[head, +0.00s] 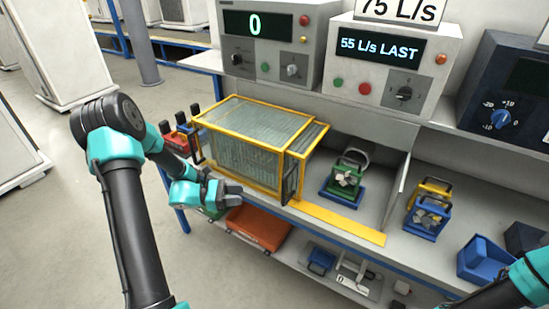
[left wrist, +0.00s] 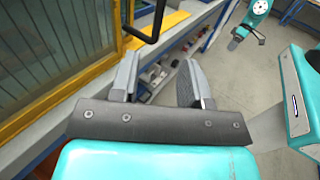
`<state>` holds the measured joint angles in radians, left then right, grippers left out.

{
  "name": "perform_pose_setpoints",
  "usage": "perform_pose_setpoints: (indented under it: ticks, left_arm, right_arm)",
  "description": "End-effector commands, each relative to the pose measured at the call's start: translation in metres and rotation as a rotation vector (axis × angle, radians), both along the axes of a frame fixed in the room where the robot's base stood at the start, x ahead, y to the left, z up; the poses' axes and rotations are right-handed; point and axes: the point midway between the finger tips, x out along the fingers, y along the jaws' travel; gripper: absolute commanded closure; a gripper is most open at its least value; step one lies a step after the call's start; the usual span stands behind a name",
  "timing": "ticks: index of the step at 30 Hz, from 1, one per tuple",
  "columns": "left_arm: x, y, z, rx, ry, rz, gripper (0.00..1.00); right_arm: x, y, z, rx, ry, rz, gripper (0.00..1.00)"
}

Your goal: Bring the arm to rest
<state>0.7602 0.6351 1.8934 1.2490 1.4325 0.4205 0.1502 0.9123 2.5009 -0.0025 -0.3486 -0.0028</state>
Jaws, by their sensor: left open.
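My left arm comes in from the left in the head view. Its gripper (head: 232,193) is in front of the bench, close to the front of the yellow-framed cage. In the left wrist view the left gripper's two fingers (left wrist: 160,88) are apart, with nothing held between them. The yellow-framed cage (head: 245,145) is closed in by mesh panels and stands on the bench. Its dark handle shows just beyond the fingers in the left wrist view. A teal part of my right arm (head: 530,275) shows at the lower right; a small, distant gripper (left wrist: 247,38) appears in the left wrist view.
The bench (head: 385,215) holds a green fan unit (head: 347,178), a blue-and-yellow one (head: 428,210) and a blue bin (head: 485,262). Red and blue items (head: 182,138) stand left of the cage. A lower shelf holds an orange tray (head: 260,228).

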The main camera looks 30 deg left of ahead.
Motion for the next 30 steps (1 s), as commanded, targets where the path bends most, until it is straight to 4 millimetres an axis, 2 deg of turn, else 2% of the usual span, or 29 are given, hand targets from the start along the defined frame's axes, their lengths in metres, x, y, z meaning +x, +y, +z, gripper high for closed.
perform_pose_setpoints:
  ticks: [5,8,11,15,18,24,30]
  left_arm:
    - [-0.002,-0.007,-0.007,0.021,0.015,-0.019,0.58]
    - [-0.008,-0.024,-0.023,0.077,0.045,-0.067,0.58]
    - [-0.02,-0.048,-0.049,0.175,0.09,-0.151,0.58]
    - [-0.049,-0.084,-0.094,0.371,0.127,-0.321,0.58]
    - [-0.071,-0.102,-0.123,0.523,0.12,-0.454,0.58]
    - [-0.108,-0.123,-0.17,0.82,0.008,-0.722,0.58]
    - [-0.125,-0.133,-0.202,1.086,-0.225,-0.965,0.58]
  right_arm:
    - [0.0,0.0,0.0,0.0,0.0,0.0,0.57]
    - [0.0,0.0,0.0,0.0,0.0,0.0,0.57]
    - [0.0,0.0,0.0,0.0,0.0,0.0,0.57]
    - [0.0,0.0,0.0,0.0,0.0,0.0,0.57]
    - [0.0,0.0,0.0,0.0,0.0,0.0,0.57]
    - [0.0,0.0,0.0,0.0,0.0,0.0,0.57]
    - [0.0,0.0,0.0,0.0,0.0,0.0,0.57]
